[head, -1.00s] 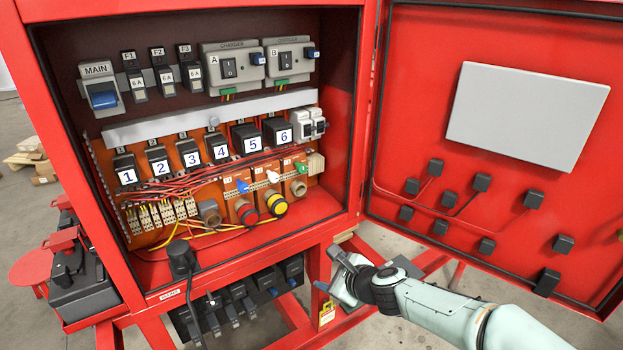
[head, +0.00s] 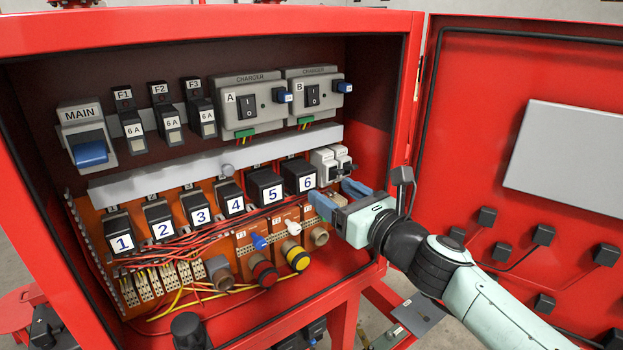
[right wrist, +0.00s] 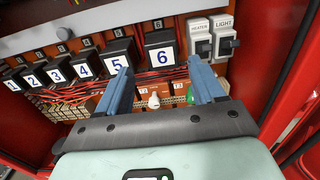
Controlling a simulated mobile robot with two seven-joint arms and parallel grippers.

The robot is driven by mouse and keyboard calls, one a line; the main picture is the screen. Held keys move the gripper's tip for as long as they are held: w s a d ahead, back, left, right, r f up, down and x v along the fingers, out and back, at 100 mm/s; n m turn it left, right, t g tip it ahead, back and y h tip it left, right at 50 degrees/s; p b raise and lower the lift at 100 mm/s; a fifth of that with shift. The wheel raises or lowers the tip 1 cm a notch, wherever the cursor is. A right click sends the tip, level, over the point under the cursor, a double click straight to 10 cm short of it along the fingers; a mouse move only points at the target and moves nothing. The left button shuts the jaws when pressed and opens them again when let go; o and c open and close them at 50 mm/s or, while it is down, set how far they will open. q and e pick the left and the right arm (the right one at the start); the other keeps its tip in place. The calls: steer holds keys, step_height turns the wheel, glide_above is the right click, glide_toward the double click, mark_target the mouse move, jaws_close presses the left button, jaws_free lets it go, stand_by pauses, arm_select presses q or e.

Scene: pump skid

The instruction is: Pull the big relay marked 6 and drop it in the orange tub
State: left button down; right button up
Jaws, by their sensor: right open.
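The relay marked 6 (head: 300,177) is a big black block with a white number label, seated at the right end of the relay row, beside relay 5 (head: 266,187). In the right wrist view relay 6 (right wrist: 161,49) stands just beyond and between my finger tips. My right gripper (head: 338,197) is open and empty, in front of and a little below right of relay 6, apart from it; its blue fingers also show in the right wrist view (right wrist: 160,82). My left gripper is not in view. The orange tub is not in view.
The heater and light switches (right wrist: 212,38) sit close right of relay 6. Red, yellow and white knobs (head: 292,228) stick out below. A grey duct (head: 215,170) runs above the relays. The cabinet's open red door (head: 470,120) stands at right.

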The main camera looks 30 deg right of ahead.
mark_target(307, 176)
steer(key=w, duration=1)
steer(key=shift+w+a, duration=0.1)
steer(key=shift+a, duration=0.25)
steer(key=c, duration=0.8)
steer(key=o, duration=0.4)
steer(key=c, duration=0.4)
steer(key=shift+o, duration=0.2)
steer(key=shift+s+d, duration=0.1)
steer(key=shift+s, duration=1.5)
steer(key=shift+s+d, duration=0.1)
steer(key=shift+s, duration=1.6)
